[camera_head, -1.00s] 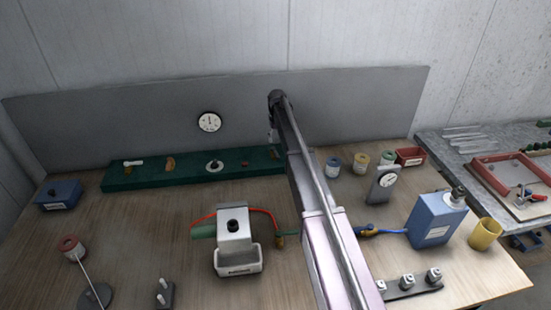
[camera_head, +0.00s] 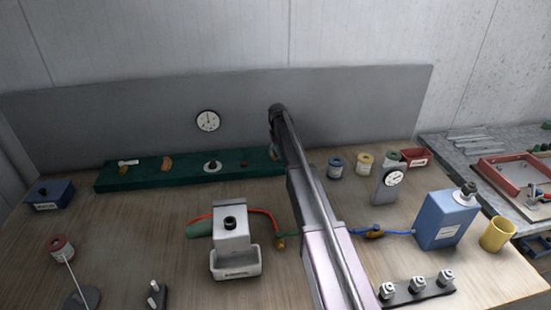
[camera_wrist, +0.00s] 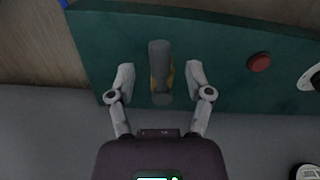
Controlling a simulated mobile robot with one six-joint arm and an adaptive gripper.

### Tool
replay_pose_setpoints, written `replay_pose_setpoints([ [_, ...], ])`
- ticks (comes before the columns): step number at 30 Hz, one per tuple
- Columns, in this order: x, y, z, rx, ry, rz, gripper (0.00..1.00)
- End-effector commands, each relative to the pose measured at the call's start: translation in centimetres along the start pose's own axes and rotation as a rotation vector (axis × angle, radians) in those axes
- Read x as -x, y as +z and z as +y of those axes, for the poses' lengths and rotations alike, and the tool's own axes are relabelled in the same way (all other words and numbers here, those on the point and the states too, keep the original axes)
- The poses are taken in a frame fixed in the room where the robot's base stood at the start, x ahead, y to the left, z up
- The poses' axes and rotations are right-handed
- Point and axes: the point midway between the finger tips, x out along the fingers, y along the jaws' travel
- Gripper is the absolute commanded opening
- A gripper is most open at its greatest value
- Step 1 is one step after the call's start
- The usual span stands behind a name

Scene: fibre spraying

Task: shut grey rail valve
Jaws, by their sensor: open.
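The grey rail valve (camera_wrist: 160,72) shows in the wrist view as a grey handle lying across a yellowish body on the green rail (camera_wrist: 110,60). My gripper (camera_wrist: 159,78) is open, with one finger on each side of the handle and a visible gap on both sides. I cannot tell how far the fingertips are above the rail. In the head view, my arm crosses the right end of the green rail (camera_head: 140,178) and hides the valve and the fingers.
A red button (camera_wrist: 259,62) sits beside the valve on the rail, with a round knob (camera_head: 212,165) farther along. A grey backboard (camera_head: 350,110) stands behind the rail. A white unit (camera_head: 234,245), gauge stand (camera_head: 386,185) and blue container (camera_head: 447,220) stand on the bench.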

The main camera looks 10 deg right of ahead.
Motion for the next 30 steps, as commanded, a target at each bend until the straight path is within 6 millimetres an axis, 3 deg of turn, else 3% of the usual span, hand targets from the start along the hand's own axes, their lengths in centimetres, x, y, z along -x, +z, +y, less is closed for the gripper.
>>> replay_pose_setpoints([
  [6,-1.2,0.0,0.0,0.0,0.0,0.0,0.66],
  [20,-1.4,0.0,0.1,-0.001,0.0,0.0,0.66],
  [26,-1.4,0.0,0.1,-0.001,0.0,0.0,0.06],
  [27,-1.4,0.0,0.1,-0.001,0.0,0.0,0.0],
  [29,-1.4,0.0,0.1,-0.001,0.0,0.0,0.0],
  [30,-1.4,-0.2,-1.6,0.004,0.0,0.0,0.0],
])
